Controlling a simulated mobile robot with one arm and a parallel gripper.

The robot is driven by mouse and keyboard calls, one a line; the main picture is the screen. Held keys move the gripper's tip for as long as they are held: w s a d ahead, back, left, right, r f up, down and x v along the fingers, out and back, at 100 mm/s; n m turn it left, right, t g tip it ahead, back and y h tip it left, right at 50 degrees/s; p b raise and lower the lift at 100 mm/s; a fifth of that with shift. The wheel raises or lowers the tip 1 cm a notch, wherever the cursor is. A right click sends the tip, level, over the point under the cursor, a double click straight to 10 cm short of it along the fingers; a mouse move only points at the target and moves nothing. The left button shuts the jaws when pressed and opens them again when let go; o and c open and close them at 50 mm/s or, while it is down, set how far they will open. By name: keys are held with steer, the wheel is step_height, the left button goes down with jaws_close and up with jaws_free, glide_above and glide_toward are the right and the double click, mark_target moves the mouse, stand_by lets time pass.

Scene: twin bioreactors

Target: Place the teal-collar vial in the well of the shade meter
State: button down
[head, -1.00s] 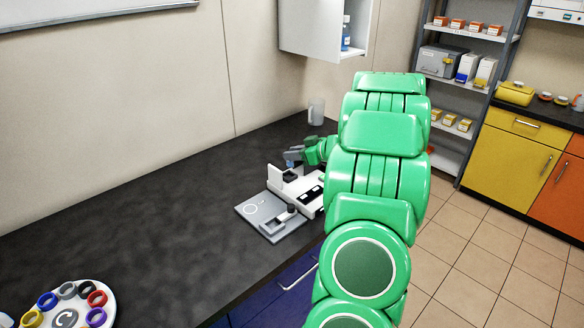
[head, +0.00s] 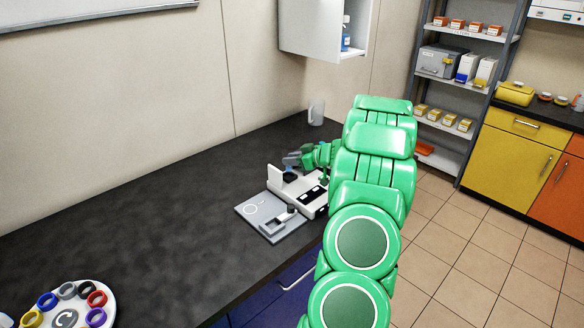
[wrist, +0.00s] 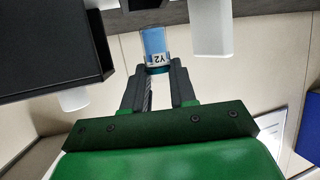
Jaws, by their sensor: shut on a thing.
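The vial (wrist: 153,42) has a blue body, a white label reading Y2 and a teal collar. In the wrist view it stands out from between the fingertips of my gripper (wrist: 160,88), which is shut on it at the collar. In the head view my gripper (head: 297,160) is just above and behind the white shade meter (head: 308,205); the vial is too small there to make out clearly. The meter has a white upright at its left and a dark round part (head: 289,177) beside it, close under the gripper. I cannot tell whether the vial touches the well.
A grey plate (head: 258,211) with a small stand lies in front of the meter. A white mug (head: 316,112) stands behind the gripper. A white carousel (head: 68,318) with coloured rings is at the near left. The dark worktop (head: 150,220) between is clear.

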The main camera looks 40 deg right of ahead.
steer(key=shift+w+f, duration=0.1)
steer(key=shift+f, duration=1.55)
steer(key=shift+f, duration=0.15)
steer(key=c, duration=1.2)
jaws_free()
steer(key=v, duration=1.2)
steer(key=shift+d, duration=0.15)
steer(key=shift+o, duration=0.2)
